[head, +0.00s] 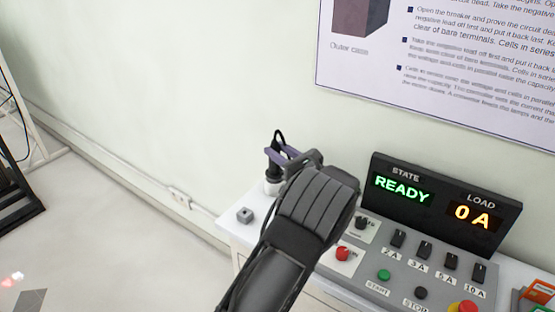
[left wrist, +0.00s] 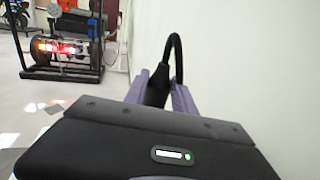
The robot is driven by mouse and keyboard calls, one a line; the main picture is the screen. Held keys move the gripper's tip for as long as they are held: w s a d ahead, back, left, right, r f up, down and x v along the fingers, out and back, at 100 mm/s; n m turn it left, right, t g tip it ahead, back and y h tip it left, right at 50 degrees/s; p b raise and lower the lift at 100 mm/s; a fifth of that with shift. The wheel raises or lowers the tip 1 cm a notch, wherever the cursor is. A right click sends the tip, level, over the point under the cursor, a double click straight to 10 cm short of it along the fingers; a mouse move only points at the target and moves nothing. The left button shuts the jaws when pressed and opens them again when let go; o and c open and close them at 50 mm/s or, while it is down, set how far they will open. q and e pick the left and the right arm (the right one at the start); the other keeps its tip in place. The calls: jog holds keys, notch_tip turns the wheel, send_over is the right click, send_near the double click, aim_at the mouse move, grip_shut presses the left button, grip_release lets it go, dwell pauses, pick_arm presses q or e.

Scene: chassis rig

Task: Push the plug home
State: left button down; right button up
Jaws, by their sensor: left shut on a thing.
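The black plug (left wrist: 157,90) is between the two purple fingers of my left gripper (left wrist: 160,86) in the left wrist view. Its black cable (left wrist: 174,45) arches up from it and bends to the right. In the head view, my left gripper (head: 278,153) is shut on the plug at the back left corner of the white bench. Below the fingers is a round fitting with a dark top and a pale base (head: 272,187). The gripper partly hides it, so I cannot tell how deep the plug sits. My right gripper is not in view.
A grey control panel (head: 358,280) with knobs and buttons stands right of my left arm. Its display (head: 440,205) reads READY and 0 A. The wall (head: 200,90) is close behind.

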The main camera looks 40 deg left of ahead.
pick_arm(q)
notch_tip(320, 180, up, 8)
jog(key=shift+b, duration=0.4)
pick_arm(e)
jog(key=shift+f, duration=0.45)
